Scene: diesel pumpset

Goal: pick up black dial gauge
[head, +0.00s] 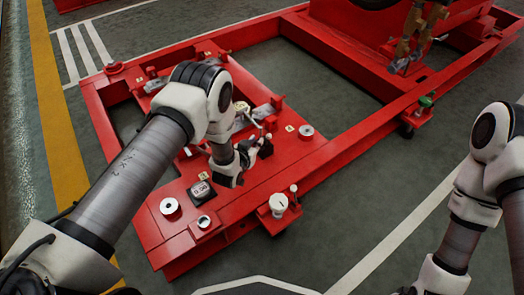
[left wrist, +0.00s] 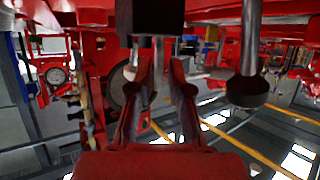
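A small black object (head: 265,149), which may be the black dial gauge, is on the red frame just right of my left gripper (head: 250,147); its face cannot be made out. In the left wrist view a black block (left wrist: 151,17) shows beyond the tips of my left gripper (left wrist: 155,72). The fingers are apart with a gap between them, and I see no grip on the block. A black-edged display reading 0.00 (head: 200,190) lies on the frame, left of the gripper. My right arm is at the lower right; its gripper is out of frame.
The red frame (head: 330,150) carries silver round parts (head: 170,207), a white cup-like part (head: 278,204) and a green-topped part (head: 425,102). A white round gauge (left wrist: 57,76) and a hanging rod with a dark round end (left wrist: 247,90) show in the left wrist view.

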